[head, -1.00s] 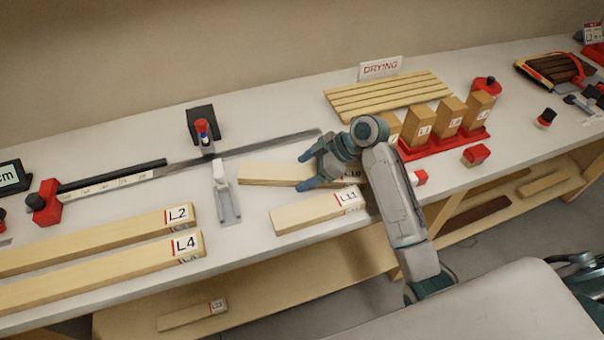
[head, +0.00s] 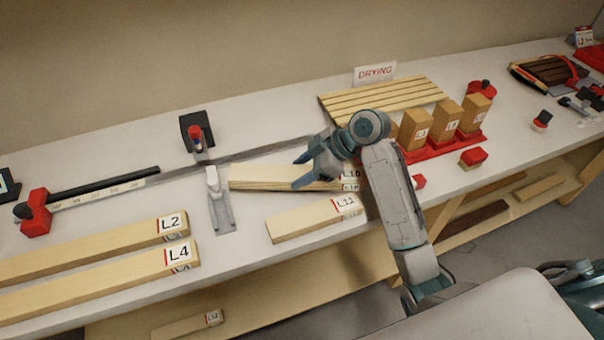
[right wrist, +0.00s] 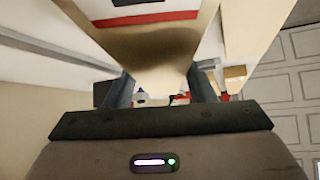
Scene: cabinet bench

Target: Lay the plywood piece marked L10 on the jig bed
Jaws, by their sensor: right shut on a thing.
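The plywood piece marked L10 (head: 260,177) is a long pale board with its label at the right end, in the middle of the bench. My right gripper (head: 303,170) is shut on it, with fingers across its width, and holds it slightly above the bench. In the right wrist view the board (right wrist: 148,50), with a red stripe, fills the space between the fingers (right wrist: 160,92). A metal strip with an upright clamp (head: 217,190) stands just left of the board; I cannot tell how far the jig bed extends. My left gripper is not in view.
Board L11 (head: 310,218) lies just in front of L10. Boards L2 (head: 90,248) and L4 (head: 90,280) lie at the left. A long metal rail (head: 265,148) runs behind L10. Slats (head: 380,98) and red-based blocks (head: 445,144) stand to the right.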

